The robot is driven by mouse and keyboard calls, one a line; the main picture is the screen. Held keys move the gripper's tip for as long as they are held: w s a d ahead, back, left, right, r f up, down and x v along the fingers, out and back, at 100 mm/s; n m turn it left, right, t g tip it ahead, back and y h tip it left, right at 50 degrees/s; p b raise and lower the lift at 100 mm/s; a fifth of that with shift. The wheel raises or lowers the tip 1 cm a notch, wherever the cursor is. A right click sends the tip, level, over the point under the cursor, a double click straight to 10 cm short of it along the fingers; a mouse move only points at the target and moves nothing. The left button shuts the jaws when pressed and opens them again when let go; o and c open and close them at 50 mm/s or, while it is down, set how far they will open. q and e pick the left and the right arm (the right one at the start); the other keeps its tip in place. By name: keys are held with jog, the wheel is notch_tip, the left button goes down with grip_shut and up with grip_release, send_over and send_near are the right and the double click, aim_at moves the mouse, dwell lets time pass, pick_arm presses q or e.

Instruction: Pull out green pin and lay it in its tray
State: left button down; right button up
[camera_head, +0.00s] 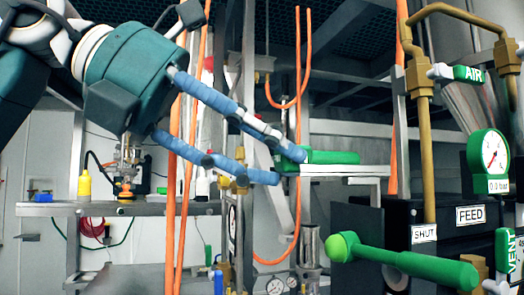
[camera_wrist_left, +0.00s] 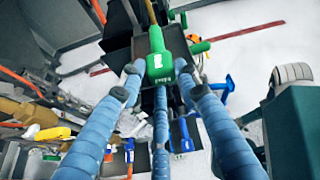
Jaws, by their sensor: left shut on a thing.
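The green pin (camera_head: 333,157) shows in the head view as a green bar with a wider end at the left, just above a pale ledge. My left gripper (camera_head: 284,163) comes in from the upper left, its blue fingers closed on that wider end. In the left wrist view, a green block with a white label (camera_wrist_left: 159,66) sits between the fingertips of my left gripper (camera_wrist_left: 158,72). The pale ledge (camera_head: 345,171) may be the tray; I cannot tell whether the pin touches it. My right gripper is out of view.
A green ball-ended lever (camera_head: 400,260) sticks out at the lower right, below the pin. A pressure gauge (camera_head: 489,158) and brass pipe (camera_head: 427,150) stand at the right. Orange hoses (camera_head: 177,200) hang near my left gripper. A grey bench (camera_head: 110,209) is at the left.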

pick_arm(q)
jog(key=c, duration=1.4)
grip_release()
jog(key=shift+d+f, duration=0.15)
jog(key=shift+f, duration=0.05)
jog(key=shift+o, duration=1.4)
jog(key=shift+w+d, duration=0.1)
jog(key=shift+d, duration=0.05)
jog(key=shift+w+d, duration=0.1)
jog(key=shift+d, duration=0.2)
jog(key=v, duration=1.2)
